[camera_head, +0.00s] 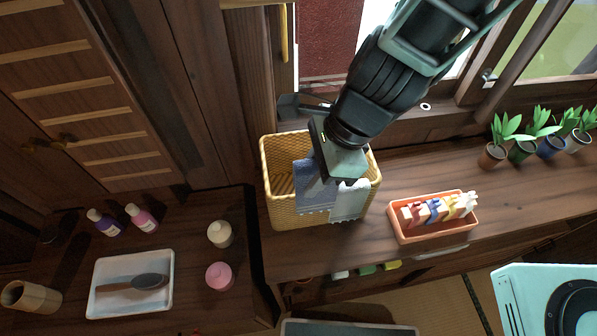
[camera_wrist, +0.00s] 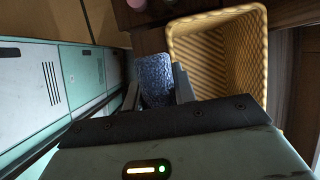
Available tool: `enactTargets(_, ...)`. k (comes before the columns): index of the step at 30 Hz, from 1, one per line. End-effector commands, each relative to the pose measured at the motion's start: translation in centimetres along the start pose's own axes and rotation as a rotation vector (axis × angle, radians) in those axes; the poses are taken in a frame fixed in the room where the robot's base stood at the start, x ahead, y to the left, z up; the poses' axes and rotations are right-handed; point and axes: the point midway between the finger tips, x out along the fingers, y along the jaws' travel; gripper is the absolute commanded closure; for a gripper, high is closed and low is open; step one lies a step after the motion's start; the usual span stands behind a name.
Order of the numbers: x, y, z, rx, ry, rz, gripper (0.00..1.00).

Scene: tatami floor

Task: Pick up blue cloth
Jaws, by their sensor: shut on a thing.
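The blue cloth (camera_head: 314,190) hangs at the front of the yellow woven basket (camera_head: 282,211), overlapping its rim in the head view. In the wrist view, the speckled blue cloth (camera_wrist: 154,76) is held between my two fingers. My gripper (camera_wrist: 157,88) is shut on it, beside the basket (camera_wrist: 184,62), whose visible interior looks empty. In the head view, my wrist covers the fingertips and part of the basket. A pale blue-white cloth (camera_head: 350,202) hangs to the right of the blue cloth. Whether the blue cloth still touches the rim is unclear.
An orange tray (camera_head: 406,234) with small colourful items stands right of the basket. Several potted plants (camera_head: 493,156) stand by the window. A white tray (camera_head: 103,273) with a brush (camera_head: 148,282), bottles (camera_head: 142,218) and jars (camera_head: 219,275) are on the left cabinet.

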Motion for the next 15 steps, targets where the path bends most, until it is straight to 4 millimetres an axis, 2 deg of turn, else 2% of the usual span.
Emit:
enactTargets(6, -1.2, 4.3, -4.7, 0.004, -0.001, -0.006, 0.95)
enactTargets(12, -1.6, 6.3, -6.8, -0.005, -0.004, -0.008, 0.95)
enactTargets(15, -1.8, 6.6, -6.8, -0.009, -0.017, -0.007, 0.95)
